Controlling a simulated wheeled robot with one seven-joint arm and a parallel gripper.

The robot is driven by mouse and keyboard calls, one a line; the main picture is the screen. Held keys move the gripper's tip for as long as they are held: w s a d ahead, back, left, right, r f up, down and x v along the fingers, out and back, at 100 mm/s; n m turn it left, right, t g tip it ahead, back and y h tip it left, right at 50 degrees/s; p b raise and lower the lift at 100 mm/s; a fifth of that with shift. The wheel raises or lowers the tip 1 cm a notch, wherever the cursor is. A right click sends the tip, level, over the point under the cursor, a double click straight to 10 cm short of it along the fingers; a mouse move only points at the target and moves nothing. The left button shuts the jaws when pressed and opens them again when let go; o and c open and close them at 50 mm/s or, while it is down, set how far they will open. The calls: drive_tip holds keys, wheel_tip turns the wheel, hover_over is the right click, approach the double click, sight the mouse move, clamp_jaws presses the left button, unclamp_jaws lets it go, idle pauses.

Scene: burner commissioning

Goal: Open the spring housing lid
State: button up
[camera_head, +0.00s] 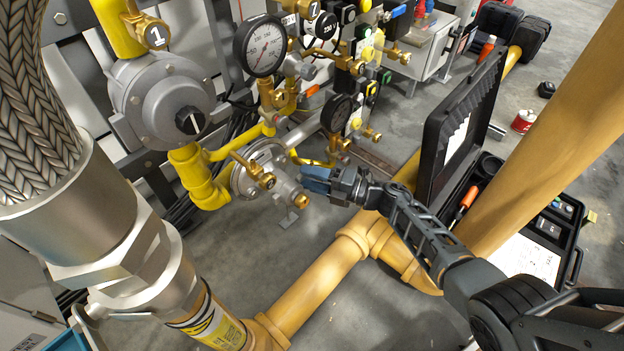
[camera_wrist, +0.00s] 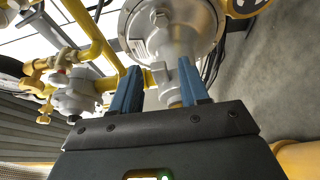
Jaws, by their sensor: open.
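A round grey regulator (camera_head: 258,172) sits low on the pipework in the head view, with a short cylindrical spring housing (camera_head: 284,187) pointing toward my gripper. The housing's end (camera_head: 301,200) looks like a small brass-coloured cap; I cannot clearly tell the lid from the housing. My gripper (camera_head: 304,180) has blue fingers and is just right of that end, empty. In the wrist view, the regulator (camera_wrist: 160,22) is ahead, and its housing (camera_wrist: 176,60) shows between the open fingers (camera_wrist: 158,68), nearer the right one. I cannot tell whether they touch.
A larger grey regulator (camera_head: 165,100) with a black knob is at upper left. Pressure gauges (camera_head: 265,46) and brass valves crowd above. A thick yellow pipe (camera_head: 320,275) runs below. An open black case (camera_head: 465,130) stands at right. A braided hose (camera_head: 40,110) fills the left edge.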

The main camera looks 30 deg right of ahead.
clamp_jaws()
idle(0.3)
idle(0.4)
